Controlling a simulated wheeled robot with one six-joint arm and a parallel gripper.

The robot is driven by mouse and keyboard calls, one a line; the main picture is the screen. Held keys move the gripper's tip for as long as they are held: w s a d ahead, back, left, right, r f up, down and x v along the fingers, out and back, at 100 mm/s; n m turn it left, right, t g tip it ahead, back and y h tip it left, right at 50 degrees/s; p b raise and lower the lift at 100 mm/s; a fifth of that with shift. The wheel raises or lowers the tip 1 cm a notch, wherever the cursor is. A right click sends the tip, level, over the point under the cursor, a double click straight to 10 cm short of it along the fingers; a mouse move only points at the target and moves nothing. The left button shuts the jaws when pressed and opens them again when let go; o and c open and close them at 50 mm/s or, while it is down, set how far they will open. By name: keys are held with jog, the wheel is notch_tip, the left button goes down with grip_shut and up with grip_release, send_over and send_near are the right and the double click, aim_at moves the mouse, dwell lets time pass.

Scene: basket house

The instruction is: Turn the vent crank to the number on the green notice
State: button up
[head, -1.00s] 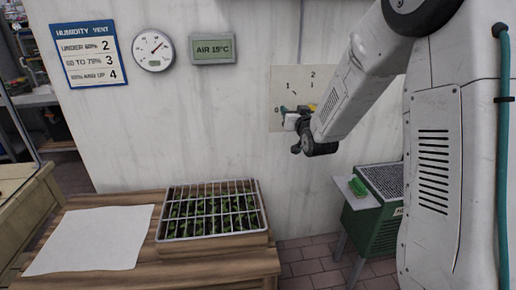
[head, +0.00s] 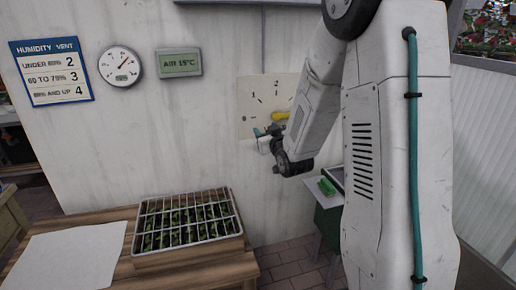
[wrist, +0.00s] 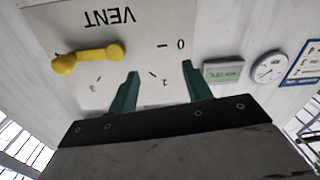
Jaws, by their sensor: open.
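The yellow vent crank (head: 281,115) sits on a pale dial panel (head: 246,98) on the wall, with marks 0, 1 and 2 readable. My gripper (head: 262,133) is in front of the panel's lower left in the head view. In the wrist view its teal fingers (wrist: 157,85) are apart and empty, beside the crank and not around it. A blue-framed humidity notice (head: 52,72) lists vents 2, 3 and 4. I see no green notice.
A round gauge (head: 121,66) and a grey-green "AIR 15°C" display (head: 179,63) hang on the wall. A wooden bench (head: 190,268) carries a caged seedling tray (head: 187,240) and a blank white sheet (head: 66,254). A green object (head: 327,186) lies right of my gripper, below the panel.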

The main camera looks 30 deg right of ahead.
jog(key=s+a+r+g+y, duration=0.1)
jog(key=s+a+g+y, duration=0.1)
jog(key=s+a+g, duration=0.5)
jog(key=s+a, duration=0.3)
jog(key=s, duration=0.1)
jog(key=shift+s+a+r+g, duration=0.25)
jog(key=shift+r+g, duration=0.05)
jog(key=shift+r, duration=0.05)
jog(key=s+a+r+g+y, duration=0.1)
jog(key=s+a+g, duration=0.3)
jog(key=s, duration=0.9)
jog(key=s+a+r+n+g+y, duration=0.1)
jog(key=s+a+g, duration=0.3)
jog(key=s, duration=0.9)
jog(key=shift+s+a, duration=0.2)
jog(key=shift+a, duration=0.5)
